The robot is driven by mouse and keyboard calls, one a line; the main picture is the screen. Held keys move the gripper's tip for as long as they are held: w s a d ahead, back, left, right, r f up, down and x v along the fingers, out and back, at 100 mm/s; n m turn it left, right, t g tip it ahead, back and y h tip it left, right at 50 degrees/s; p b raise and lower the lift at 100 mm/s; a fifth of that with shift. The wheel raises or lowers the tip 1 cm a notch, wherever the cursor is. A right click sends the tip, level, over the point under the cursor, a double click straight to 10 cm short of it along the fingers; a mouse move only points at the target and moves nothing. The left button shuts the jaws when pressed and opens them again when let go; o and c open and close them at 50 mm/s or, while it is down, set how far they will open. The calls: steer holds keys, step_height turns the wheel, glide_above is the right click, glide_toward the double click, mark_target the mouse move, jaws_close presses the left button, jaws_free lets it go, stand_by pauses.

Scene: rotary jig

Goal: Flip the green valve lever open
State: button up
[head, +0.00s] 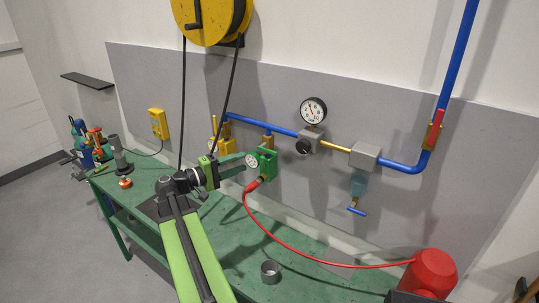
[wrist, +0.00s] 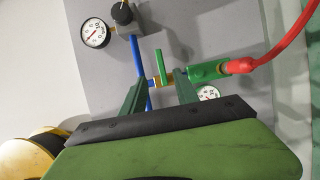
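The green valve lever (wrist: 162,66) shows in the wrist view as a thin bar standing up from a brass valve (wrist: 155,84) on the blue pipe. A green block (wrist: 210,72) sits just right of it. My gripper (wrist: 160,76) is open and empty, with one dark green finger on each side of the lever's lower part in the picture. I cannot tell whether the fingers touch it or how far off it is. In the head view my gripper (head: 242,162) reaches up to the green block (head: 267,161); I cannot make out the lever there.
A red hose (head: 275,237) runs from the green block to a red tank (head: 431,270). A small gauge (head: 252,160) is close to my fingers. A yellow reel (head: 212,20) hangs above. A grey cup (head: 270,271) stands on the green bench (head: 235,250), with bare surface around it.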

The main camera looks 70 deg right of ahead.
mark_target(270, 153)
steer(key=x, duration=1.3)
steer(key=shift+s, duration=0.1)
jaws_close()
stand_by(0.7)
